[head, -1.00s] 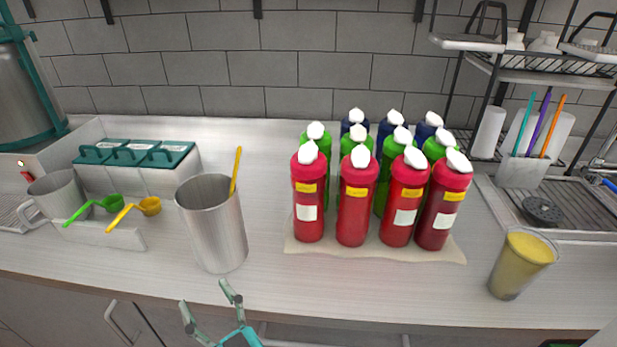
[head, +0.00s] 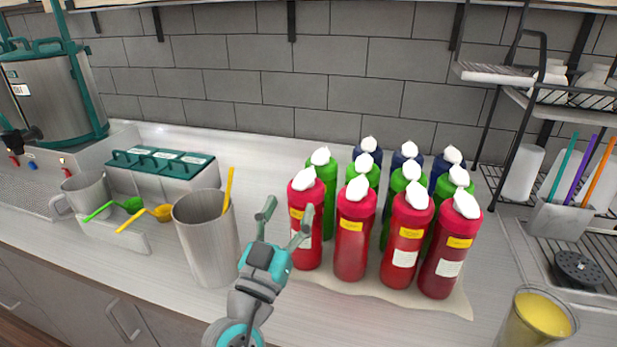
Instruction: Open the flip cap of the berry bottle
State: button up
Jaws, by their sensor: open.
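Several red bottles with white caps stand in the front row on a pale mat (head: 455,303); their yellow labels are too small to read, so I cannot tell which is berry. The leftmost red bottle (head: 309,245) has its white cap (head: 303,179) on top, and whether the cap is open is too small to tell. My gripper (head: 283,220) is open and empty. Its fingers are just left of and in front of the leftmost red bottle in the picture, overlapping part of that bottle. I cannot tell whether they touch it.
Green bottles (head: 321,176) and dark blue bottles (head: 367,149) stand behind the red ones. A cup of yellow drink (head: 535,325) stands at the front right.

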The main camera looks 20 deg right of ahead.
aim_at(297, 190)
jog(key=x, duration=0.8)
jog(key=shift+a, duration=0.1)
grip_shut()
